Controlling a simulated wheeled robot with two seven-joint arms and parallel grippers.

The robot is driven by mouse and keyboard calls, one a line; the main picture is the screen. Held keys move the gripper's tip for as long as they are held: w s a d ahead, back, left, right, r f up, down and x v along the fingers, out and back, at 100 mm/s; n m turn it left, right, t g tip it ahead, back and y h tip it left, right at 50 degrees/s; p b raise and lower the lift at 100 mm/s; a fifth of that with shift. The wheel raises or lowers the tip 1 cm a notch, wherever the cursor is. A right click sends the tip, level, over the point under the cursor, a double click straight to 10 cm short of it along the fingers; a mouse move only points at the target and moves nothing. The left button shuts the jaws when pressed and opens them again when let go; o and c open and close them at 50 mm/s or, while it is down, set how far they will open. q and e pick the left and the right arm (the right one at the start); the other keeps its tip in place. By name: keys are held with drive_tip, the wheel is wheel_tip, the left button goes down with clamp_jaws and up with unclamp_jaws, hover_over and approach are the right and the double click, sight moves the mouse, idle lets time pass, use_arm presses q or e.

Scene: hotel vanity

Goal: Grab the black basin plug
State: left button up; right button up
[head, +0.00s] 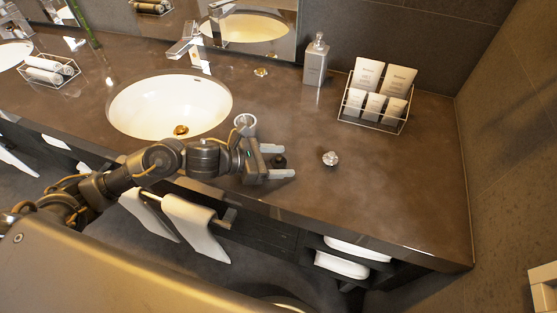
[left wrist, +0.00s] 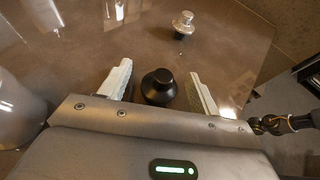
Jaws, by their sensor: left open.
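The black basin plug (head: 279,161) stands on the brown counter, right of the basin and near the front edge. In the left wrist view the black plug (left wrist: 159,86) sits between the two pale fingers, close to the palm, with a gap on both sides. My left gripper (head: 283,161) is open around the plug, low over the counter; its fingers also show in the left wrist view (left wrist: 160,90). Whether a finger touches the plug cannot be told, but none appears to. My right gripper is not in view.
A silver plug-like piece (head: 330,158) stands just right of my left fingertips. A wire rack with packets (head: 376,92) and a grey dispenser (head: 316,62) stand farther back. The white basin (head: 170,104) is left, with a towel (head: 196,222) hanging below. The right counter is clear.

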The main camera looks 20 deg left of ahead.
use_arm(q)
drive_tip(key=c, duration=1.1)
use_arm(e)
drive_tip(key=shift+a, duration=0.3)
